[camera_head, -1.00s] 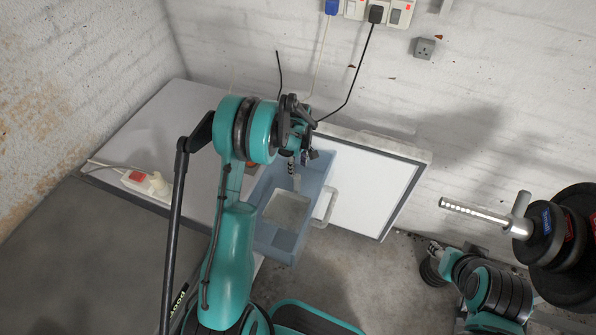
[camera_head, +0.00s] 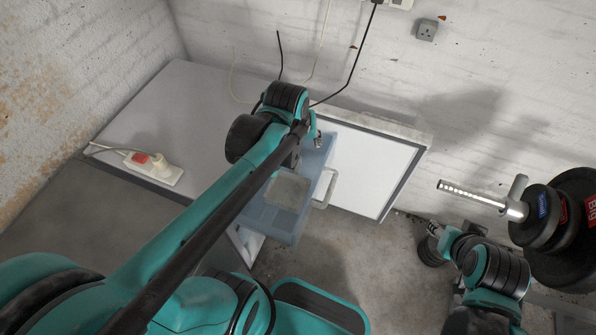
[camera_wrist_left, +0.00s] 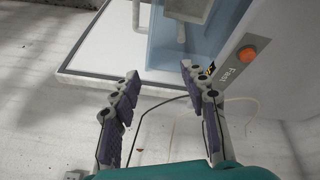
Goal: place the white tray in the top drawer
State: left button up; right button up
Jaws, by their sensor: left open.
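The pale white-grey tray (camera_head: 287,190) shows as a square within the outline of the open blue drawer (camera_head: 285,226); I cannot tell how it rests there. In the left wrist view the blue drawer (camera_wrist_left: 163,45) is at the top, with a pale part of the tray at the frame edge. My left gripper (camera_head: 317,138) is at the drawer's far end, mostly hidden behind its own wrist in the head view. In the left wrist view my left gripper (camera_wrist_left: 160,95) has its fingers wide apart with nothing between them. My right gripper (camera_head: 433,229) is low at the right, away from the drawer; its fingers are too small to read.
A white cabinet top (camera_head: 180,100) carries a power strip (camera_head: 152,168). A white panel (camera_head: 370,170) stands right of the drawer. Black weight plates (camera_head: 540,217) are at the far right. Cables hang by the brick wall. An orange button (camera_wrist_left: 247,55) is near the drawer.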

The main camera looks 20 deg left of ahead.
pick_arm(q)
jog(key=s+d+m+t, duration=0.2)
jog(key=s+m, duration=0.3)
jog(key=s, duration=0.4)
jog(key=shift+s+d, duration=0.2)
jog(key=shift+d, duration=0.15)
